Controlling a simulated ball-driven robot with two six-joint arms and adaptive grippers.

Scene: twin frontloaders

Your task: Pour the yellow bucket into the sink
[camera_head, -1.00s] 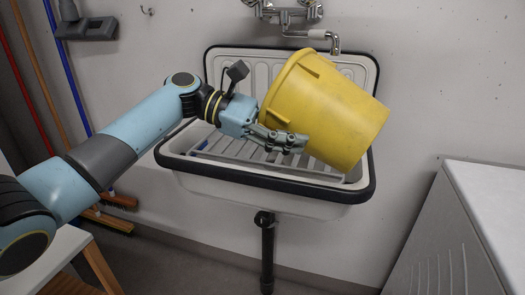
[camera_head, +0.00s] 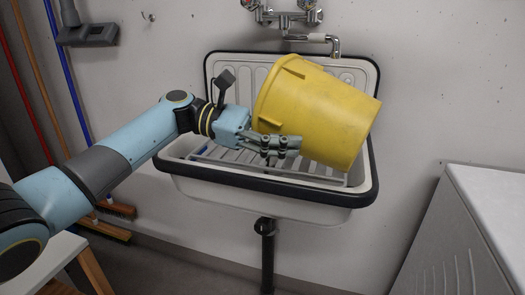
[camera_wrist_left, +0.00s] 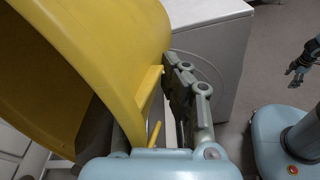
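The yellow bucket (camera_head: 318,112) is tilted far over on its side above the sink (camera_head: 270,187). Its lower right end hangs over the right part of the basin, and its inside is hidden in the head view. My left gripper (camera_head: 278,146) is at the bucket's left end, with its fingers against it. In the left wrist view the bucket (camera_wrist_left: 120,45) fills the upper left, and its rim and a handle part lie at the fingers (camera_wrist_left: 180,105), which are closed on it. My right gripper (camera_wrist_left: 297,74) shows small at the right edge of the left wrist view, away from the bucket.
A wall tap (camera_head: 315,38) is just above the bucket. A white appliance (camera_head: 480,215) stands right of the sink. Brooms (camera_head: 105,222) lean at the left wall, and a white-topped table (camera_head: 45,262) is at lower left. A drain pipe (camera_head: 266,250) is below the sink.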

